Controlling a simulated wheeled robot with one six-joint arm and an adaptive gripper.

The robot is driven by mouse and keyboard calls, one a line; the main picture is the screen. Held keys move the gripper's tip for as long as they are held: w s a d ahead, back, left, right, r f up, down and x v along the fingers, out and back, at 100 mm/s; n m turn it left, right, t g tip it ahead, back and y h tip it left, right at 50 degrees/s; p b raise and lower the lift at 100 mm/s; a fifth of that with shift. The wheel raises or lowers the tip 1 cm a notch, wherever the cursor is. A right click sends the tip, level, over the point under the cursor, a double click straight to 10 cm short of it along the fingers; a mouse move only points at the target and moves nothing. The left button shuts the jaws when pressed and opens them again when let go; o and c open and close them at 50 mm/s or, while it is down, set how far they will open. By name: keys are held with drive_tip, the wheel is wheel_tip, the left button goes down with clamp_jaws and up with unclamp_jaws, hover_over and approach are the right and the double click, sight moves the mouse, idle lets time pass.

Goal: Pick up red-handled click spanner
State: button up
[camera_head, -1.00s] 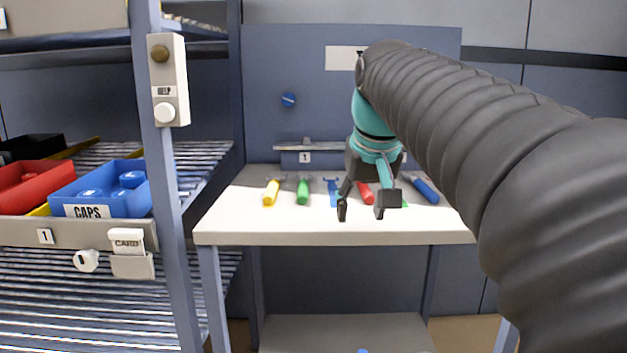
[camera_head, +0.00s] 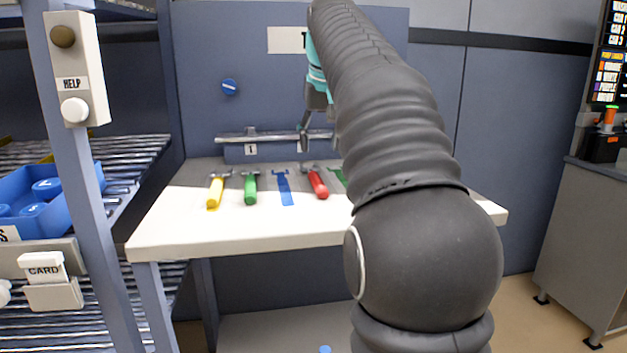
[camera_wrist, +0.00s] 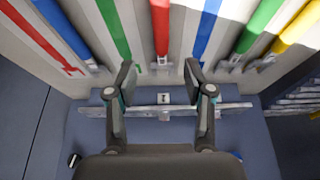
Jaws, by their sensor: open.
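The red-handled click spanner (camera_head: 318,184) lies on the white bench top with its metal head toward the back. In the wrist view its red handle (camera_wrist: 160,28) is at top centre, and its metal head lies between my fingertips in the picture. My gripper (camera_wrist: 160,76) is open and empty, its two fingers spread. In the head view my gripper (camera_head: 318,138) hangs above the back of the bench, beyond the spanner's head, with one finger partly hidden by my arm. I see no contact with the spanner.
Yellow-handled (camera_head: 215,192) and green-handled (camera_head: 250,188) spanners lie to the left, with an empty blue strip (camera_head: 284,188) between green and red. A blue-handled spanner (camera_wrist: 66,30) shows in the wrist view. A metal rail (camera_head: 250,137) runs along the back panel. A shelf post (camera_head: 75,170) stands left.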

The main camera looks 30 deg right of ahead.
sight(316, 176)
drive_tip(key=shift+w+b+x, duration=0.1)
drive_tip(key=shift+b+x, duration=0.25)
drive_tip(key=shift+x, duration=1.95)
drive_tip(key=shift+w+b+x, duration=0.15)
drive_tip(key=shift+b+x, duration=0.15)
drive_tip(key=shift+x, duration=2)
drive_tip(key=shift+f, duration=0.1)
drive_tip(key=shift+f, duration=0.1)
clamp_jaws()
